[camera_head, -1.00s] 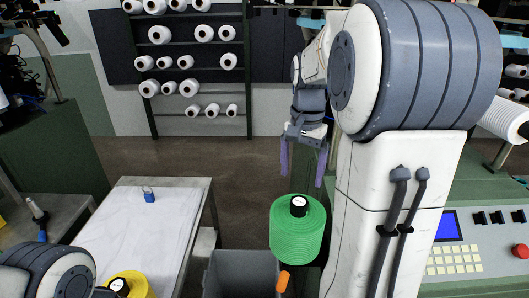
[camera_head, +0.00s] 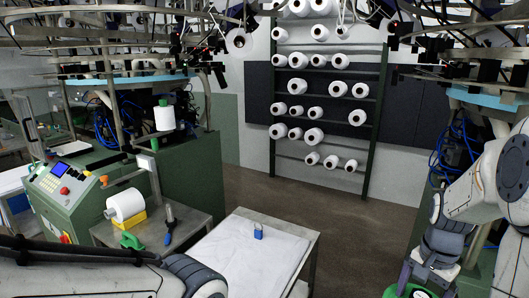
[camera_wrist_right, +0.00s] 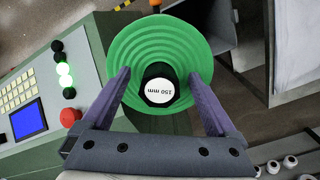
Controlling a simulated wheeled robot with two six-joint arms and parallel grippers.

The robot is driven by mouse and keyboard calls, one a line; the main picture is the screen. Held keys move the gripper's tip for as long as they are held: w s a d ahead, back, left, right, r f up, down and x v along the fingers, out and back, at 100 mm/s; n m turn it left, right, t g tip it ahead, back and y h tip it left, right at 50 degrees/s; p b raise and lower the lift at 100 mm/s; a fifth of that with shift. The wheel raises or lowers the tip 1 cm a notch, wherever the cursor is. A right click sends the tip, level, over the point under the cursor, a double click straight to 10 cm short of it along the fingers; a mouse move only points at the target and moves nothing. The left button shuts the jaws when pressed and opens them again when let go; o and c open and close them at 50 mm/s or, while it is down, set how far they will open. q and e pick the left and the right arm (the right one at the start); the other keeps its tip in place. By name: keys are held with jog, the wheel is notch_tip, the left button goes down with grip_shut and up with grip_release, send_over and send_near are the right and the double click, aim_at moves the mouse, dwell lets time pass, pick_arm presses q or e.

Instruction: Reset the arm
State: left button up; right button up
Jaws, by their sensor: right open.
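My right gripper (camera_wrist_right: 159,76) is open in the right wrist view, its two purple fingers spread apart. A green yarn package (camera_wrist_right: 160,35) with a white-labelled dark core (camera_wrist_right: 160,90) lies beyond and between the fingers; I cannot tell whether they touch it. In the head view my right arm comes down at the right edge, and the green package (camera_head: 400,288) shows only partly at the bottom, below the wrist. My left arm crosses the bottom left of the head view; its gripper is out of frame.
A white-topped table (camera_head: 255,250) with a small blue padlock-like item (camera_head: 258,231) stands at bottom centre. A rack of white yarn cones (camera_head: 325,90) is at the back. Green machines stand left and right. A control panel (camera_wrist_right: 28,110) lies beside the package. The grey floor between is open.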

jog(key=shift+r, duration=0.55)
jog(key=shift+f, duration=0.1)
jog(key=shift+f+b, duration=0.4)
jog(key=shift+f, duration=0.05)
notch_tip(320, 180, up, 10)
jog(key=r+b, duration=0.1)
notch_tip(320, 180, down, 11)
jog(key=shift+r+p, duration=0.15)
jog(key=shift+p, duration=0.5)
notch_tip(320, 180, up, 7)
jog(key=p, duration=0.4)
jog(key=shift+p, duration=0.4)
